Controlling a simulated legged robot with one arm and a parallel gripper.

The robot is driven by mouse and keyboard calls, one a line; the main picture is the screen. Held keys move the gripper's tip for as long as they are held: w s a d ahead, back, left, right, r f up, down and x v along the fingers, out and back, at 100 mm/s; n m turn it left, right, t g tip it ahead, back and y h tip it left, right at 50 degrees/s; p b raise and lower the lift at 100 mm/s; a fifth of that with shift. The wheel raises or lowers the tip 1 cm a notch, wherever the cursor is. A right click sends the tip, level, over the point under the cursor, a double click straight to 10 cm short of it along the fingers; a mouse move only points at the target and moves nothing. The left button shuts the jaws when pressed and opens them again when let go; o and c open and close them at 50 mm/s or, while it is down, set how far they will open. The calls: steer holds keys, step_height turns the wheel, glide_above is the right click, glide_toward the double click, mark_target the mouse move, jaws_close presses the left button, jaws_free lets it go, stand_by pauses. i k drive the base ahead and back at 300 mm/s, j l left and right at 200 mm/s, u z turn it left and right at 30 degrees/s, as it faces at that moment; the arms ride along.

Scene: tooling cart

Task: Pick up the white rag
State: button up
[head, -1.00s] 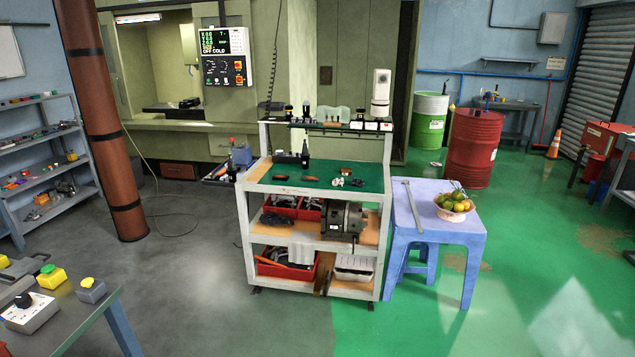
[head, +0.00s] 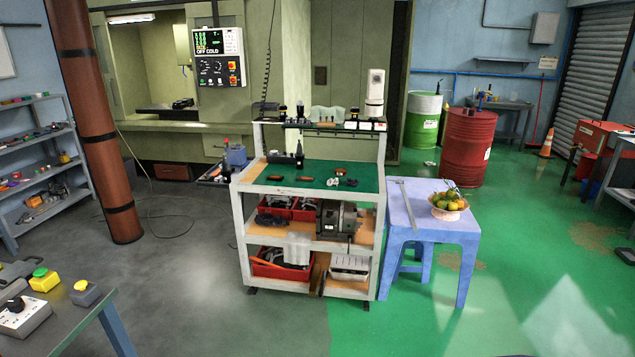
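The white rag (head: 298,248) hangs over the front edge of the cart's middle shelf, left of centre. Its lower part drapes in front of the red bin (head: 272,269) on the bottom shelf. The grey-framed tooling cart (head: 245,235) stands upright in the middle of the view, some distance from me. My gripper is not in view.
A blue table (head: 430,226) with a fruit bowl (head: 448,207) stands against the cart's right side. A workbench (head: 75,325) with button boxes is at lower left. A brown pillar (head: 95,130) rises at left. The floor in front of the cart is clear.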

mark_target(331, 181)
steer(key=i+j, duration=0.1)
steer(key=i, duration=0.35)
steer(key=i+j+z, duration=0.1)
steer(key=i, duration=0.4)
steer(key=i+j, duration=0.2)
steer(key=i, duration=0.25)
steer(key=i+j+z, duration=0.1)
steer(key=i, duration=0.4)
steer(key=i+j, duration=0.25)
steer(key=i, duration=0.2)
steer(key=i+j+z, duration=0.1)
steer(key=i, duration=0.35)
steer(key=i+j, duration=0.3)
steer(key=i, duration=0.15)
